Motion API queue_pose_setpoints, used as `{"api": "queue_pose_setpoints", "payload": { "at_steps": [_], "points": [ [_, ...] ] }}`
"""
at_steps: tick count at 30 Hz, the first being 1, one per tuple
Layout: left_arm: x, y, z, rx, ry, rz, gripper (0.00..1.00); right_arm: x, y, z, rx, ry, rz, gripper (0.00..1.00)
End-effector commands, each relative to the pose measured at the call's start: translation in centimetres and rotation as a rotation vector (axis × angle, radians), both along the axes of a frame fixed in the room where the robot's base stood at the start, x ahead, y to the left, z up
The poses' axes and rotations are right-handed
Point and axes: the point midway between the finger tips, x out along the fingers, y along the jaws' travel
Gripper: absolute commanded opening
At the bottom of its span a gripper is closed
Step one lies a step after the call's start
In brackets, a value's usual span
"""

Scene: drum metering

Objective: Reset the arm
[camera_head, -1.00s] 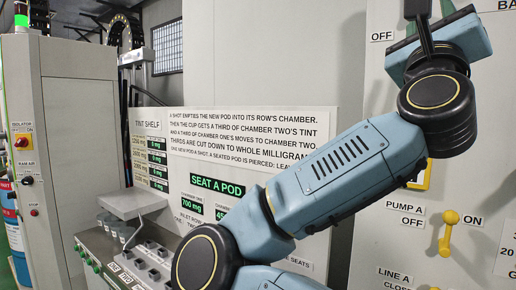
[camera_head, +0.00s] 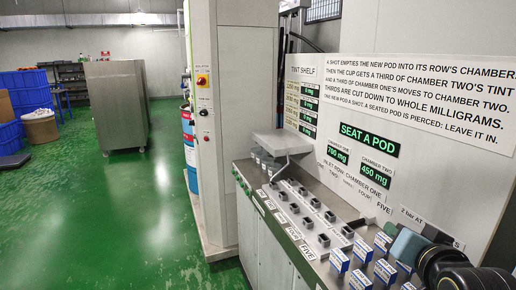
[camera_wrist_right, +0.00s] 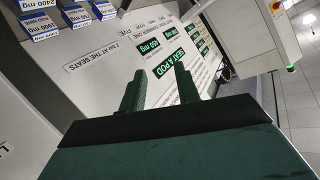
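My right arm shows at the lower right edge of the head view, with its light blue hand (camera_head: 407,246) low beside the panel and the blue-and-white pod boxes (camera_head: 363,251); its fingertips are hard to make out there. In the right wrist view my right gripper (camera_wrist_right: 158,80) has its two dark green fingers apart, with nothing between them. The panel with the green "SEAT A POD" sign (camera_wrist_right: 168,66) lies beyond them. My left gripper is in neither view.
The steel counter (camera_head: 240,172) carries rows of dark seats (camera_head: 303,207). Displays read 700 mg (camera_head: 338,154) and 450 mg (camera_head: 375,170). A tall cabinet (camera_head: 230,80) stands at its far end.

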Motion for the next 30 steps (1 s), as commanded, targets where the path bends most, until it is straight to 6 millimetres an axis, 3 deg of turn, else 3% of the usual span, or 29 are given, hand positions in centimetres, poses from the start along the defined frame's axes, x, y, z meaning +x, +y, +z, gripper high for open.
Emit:
{"api": "queue_pose_setpoints", "payload": {
  "at_steps": [1, 3, 6, 9, 15, 20, 30],
  "points": [
    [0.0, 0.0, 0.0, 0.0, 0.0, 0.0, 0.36, -1.4, 0.9, -3.9, -0.053, 0.114, 0.046, 0.32],
    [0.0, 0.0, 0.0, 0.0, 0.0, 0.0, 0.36, -3.5, 2.2, -8.4, -0.119, 0.254, 0.116, 0.32],
    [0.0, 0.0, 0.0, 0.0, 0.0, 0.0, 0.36, -7.3, 3.8, -14.1, -0.202, 0.44, 0.224, 0.32],
    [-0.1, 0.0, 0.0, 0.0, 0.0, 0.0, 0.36, -11.1, 5.0, -18.4, -0.259, 0.59, 0.325, 0.32],
    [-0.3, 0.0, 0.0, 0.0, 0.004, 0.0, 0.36, -18.1, 6.9, -23.8, -0.33, 0.81, 0.501, 0.32],
    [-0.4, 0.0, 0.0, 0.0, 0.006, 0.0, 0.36, -23.5, 8.0, -26.7, -0.362, 0.952, 0.631, 0.32],
    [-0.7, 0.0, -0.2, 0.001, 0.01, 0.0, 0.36, -22.0, 8.3, -35.8, -0.356, 0.989, 0.645, 0.32]
  ]
}}
